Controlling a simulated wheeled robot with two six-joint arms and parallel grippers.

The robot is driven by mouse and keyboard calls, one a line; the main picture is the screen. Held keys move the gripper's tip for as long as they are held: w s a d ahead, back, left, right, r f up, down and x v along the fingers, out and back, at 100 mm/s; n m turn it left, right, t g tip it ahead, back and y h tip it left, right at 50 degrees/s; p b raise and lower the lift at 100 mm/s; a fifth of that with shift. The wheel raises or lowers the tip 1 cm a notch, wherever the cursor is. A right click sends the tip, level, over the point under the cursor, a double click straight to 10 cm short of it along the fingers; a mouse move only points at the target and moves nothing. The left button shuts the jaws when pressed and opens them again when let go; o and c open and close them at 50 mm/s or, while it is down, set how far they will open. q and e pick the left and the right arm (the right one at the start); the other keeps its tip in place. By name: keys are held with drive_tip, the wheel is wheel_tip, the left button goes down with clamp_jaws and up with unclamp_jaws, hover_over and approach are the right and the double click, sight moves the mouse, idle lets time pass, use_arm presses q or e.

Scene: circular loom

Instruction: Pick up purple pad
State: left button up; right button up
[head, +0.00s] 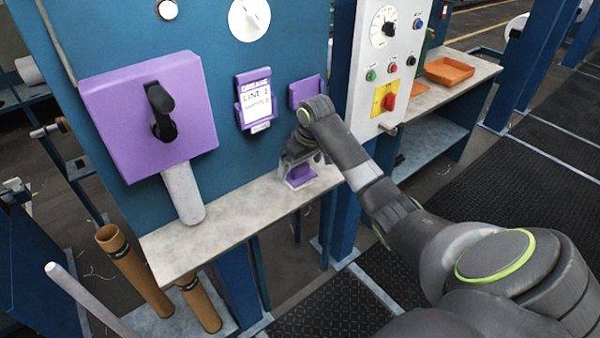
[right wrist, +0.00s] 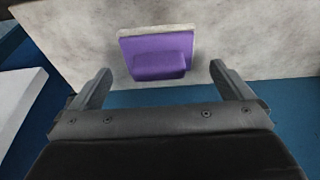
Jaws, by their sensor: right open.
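The purple pad (head: 299,175) lies on the narrow grey shelf (head: 225,222) below the blue panel. It looks like a purple block on a paler base, and it also shows in the right wrist view (right wrist: 160,58), near the shelf's edge. My right gripper (head: 301,163) is at the pad and partly hides it in the head view. In the right wrist view my right gripper (right wrist: 160,70) is open, with one finger on each side of the pad and gaps between. Nothing is held. My left gripper is not in view.
A purple box with a black handle (head: 190,100), a purple card holder (head: 255,100) and a purple plate (head: 304,91) are on the blue panel (head: 230,60). A grey control box (head: 395,50) stands to the right. An orange tray (head: 449,71) sits on another bench.

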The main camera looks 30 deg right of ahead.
sight(301, 167)
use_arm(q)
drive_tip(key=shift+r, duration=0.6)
use_arm(e)
drive_tip(key=shift+x, duration=1.55)
drive_tip(key=shift+d, duration=0.1)
drive_tip(key=c, duration=0.9)
drive_tip(key=shift+c, duration=0.2)
drive_tip(key=shift+r, duration=0.15)
wheel_tip(301, 167, up, 9)
drive_tip(key=shift+r+b, duration=0.1)
drive_tip(key=shift+b, duration=1.1)
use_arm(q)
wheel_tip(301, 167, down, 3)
use_arm(e)
drive_tip(key=shift+r, duration=0.3)
